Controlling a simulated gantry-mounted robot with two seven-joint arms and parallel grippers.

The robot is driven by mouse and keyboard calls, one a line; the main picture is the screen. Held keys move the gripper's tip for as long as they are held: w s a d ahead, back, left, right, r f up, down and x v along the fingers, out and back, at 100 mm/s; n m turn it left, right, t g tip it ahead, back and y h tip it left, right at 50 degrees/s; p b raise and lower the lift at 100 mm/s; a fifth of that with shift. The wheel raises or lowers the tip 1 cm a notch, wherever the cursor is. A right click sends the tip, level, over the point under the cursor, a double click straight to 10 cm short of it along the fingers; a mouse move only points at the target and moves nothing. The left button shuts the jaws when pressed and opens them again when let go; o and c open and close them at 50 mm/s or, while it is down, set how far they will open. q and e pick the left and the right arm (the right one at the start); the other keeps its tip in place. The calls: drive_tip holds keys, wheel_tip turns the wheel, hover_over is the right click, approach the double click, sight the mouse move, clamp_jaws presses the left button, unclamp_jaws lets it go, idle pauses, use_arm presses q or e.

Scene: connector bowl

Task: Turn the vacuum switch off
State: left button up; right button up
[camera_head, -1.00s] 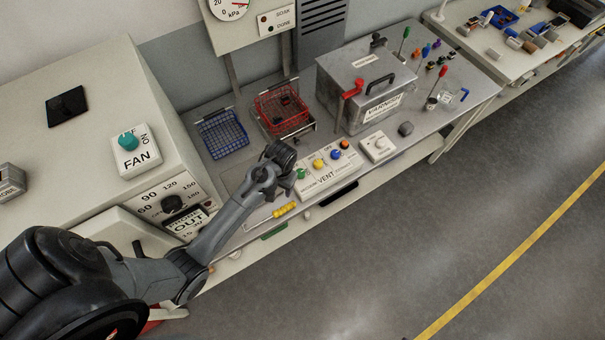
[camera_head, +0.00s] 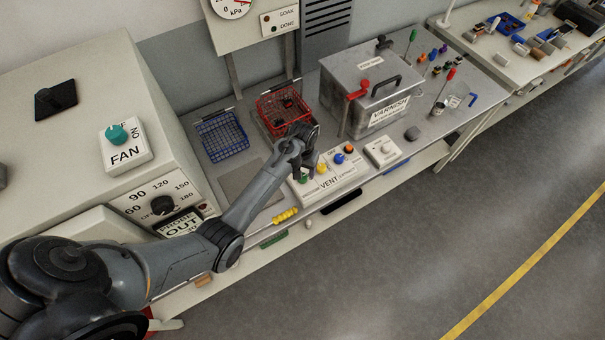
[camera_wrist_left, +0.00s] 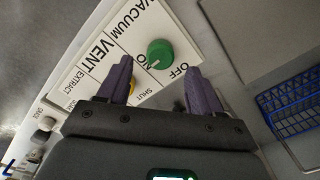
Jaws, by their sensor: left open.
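The green vacuum knob (camera_wrist_left: 160,54) sits on a white panel (camera_wrist_left: 92,62) lettered VACUUM and VENT. OFF and ON are printed beside the knob. A pale mark on its edge appears to face the ON side, though the small view makes this unsure. My left gripper (camera_wrist_left: 155,66) is open, with its two purple fingers spread and the knob just beyond and between their tips. I cannot tell whether they touch it. In the head view, my left gripper (camera_head: 306,166) is over the left end of the panel (camera_head: 345,183), partly hiding the green knob (camera_head: 303,179). My right gripper is not in view.
Yellow (camera_head: 321,168), blue (camera_head: 339,159) and orange knobs follow along the panel. A white switch box (camera_head: 383,152) stands to its right. Red (camera_head: 284,106) and blue (camera_head: 222,137) wire baskets lie behind. A grey varnish tank (camera_head: 372,85) stands at the back right.

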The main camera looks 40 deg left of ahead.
sight(303, 174)
use_arm(q)
drive_tip(key=shift+f, duration=1.8)
drive_tip(key=c, duration=1.1)
drive_tip(key=shift+o, duration=0.2)
